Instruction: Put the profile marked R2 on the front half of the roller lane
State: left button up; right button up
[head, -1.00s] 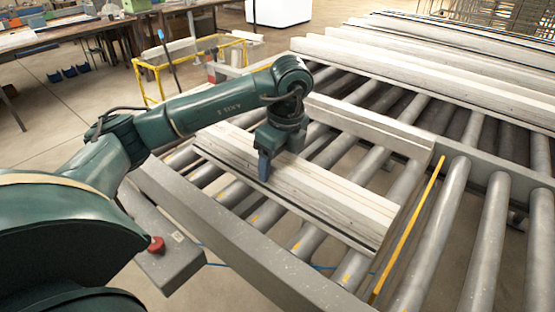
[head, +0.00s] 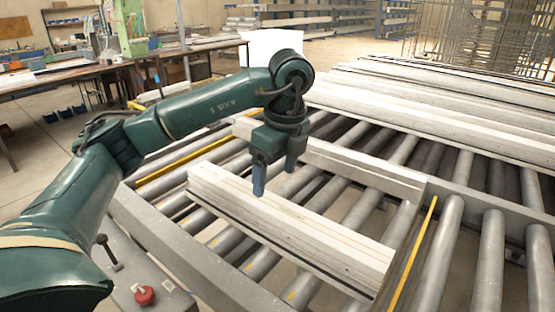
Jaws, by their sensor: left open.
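A pale, long profile (head: 290,225) lies across the rollers on the near side of the roller lane (head: 262,262). A second pale profile (head: 365,168) lies behind it, roughly parallel, with a gap of bare rollers between. No R2 mark can be read on either. My left gripper (head: 273,178) is open and empty, with its two blue fingers pointing down. It hangs at the back edge of the near profile, and one fingertip overlaps that edge in the picture; I cannot tell whether they touch. My right gripper is not in view.
Yellow strips cross the rollers at the left (head: 180,167) and right (head: 412,255). More long profiles (head: 450,115) lie on the rollers farther back. A grey box with a red button (head: 145,296) stands at the near left. Bare rollers (head: 487,262) lie at the right.

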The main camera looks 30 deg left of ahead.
pick_arm(q)
jog(key=shift+d+r, duration=0.2)
jog(key=shift+r, duration=1.15)
jog(key=shift+s+f, duration=0.1)
